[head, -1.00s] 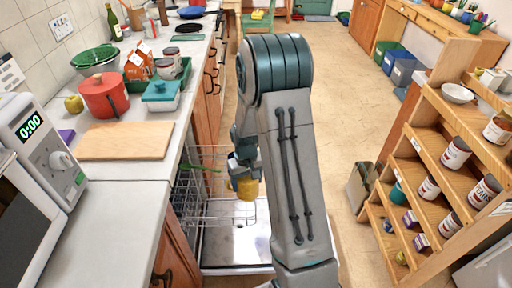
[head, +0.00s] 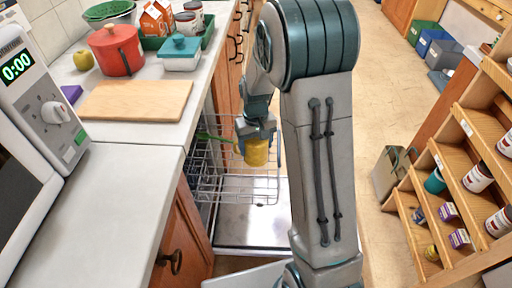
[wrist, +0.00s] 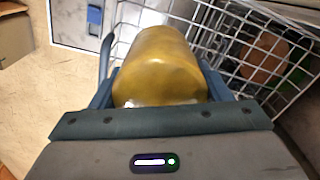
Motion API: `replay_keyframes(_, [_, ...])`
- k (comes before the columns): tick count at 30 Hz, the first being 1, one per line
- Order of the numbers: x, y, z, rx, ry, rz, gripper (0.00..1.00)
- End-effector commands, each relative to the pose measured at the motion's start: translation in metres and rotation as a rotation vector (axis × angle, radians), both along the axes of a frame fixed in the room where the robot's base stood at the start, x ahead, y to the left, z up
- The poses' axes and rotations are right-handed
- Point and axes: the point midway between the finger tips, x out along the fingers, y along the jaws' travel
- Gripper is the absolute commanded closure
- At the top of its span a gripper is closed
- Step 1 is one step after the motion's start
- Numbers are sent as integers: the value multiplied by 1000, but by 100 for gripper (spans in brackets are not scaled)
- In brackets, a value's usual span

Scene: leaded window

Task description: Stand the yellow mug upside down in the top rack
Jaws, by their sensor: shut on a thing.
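The yellow mug (head: 257,152) hangs below my gripper (head: 256,138) in the head view, over the right part of the pulled-out top rack (head: 215,183). In the wrist view the mug (wrist: 160,65) fills the space between the fingers of my gripper (wrist: 160,95), which is shut on it. I cannot tell which end of the mug is open, and its handle is not clearly seen. The wire rack also shows in the wrist view (wrist: 236,40), beyond the mug and to its right. The mug appears to be above the wires.
A brownish round item (wrist: 263,60) shows through the rack's wires, and something green (head: 212,137) lies at the rack's left. The open dishwasher door (head: 250,225) is below. The counter (head: 120,190) borders the rack on the left; shelves (head: 470,170) stand right.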

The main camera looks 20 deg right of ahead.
Motion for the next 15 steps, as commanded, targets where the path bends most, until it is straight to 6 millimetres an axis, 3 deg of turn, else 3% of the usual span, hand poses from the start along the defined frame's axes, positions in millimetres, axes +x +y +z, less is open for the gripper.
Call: replay_keyframes(15, [0, 1, -53, 0, 1, 3, 66])
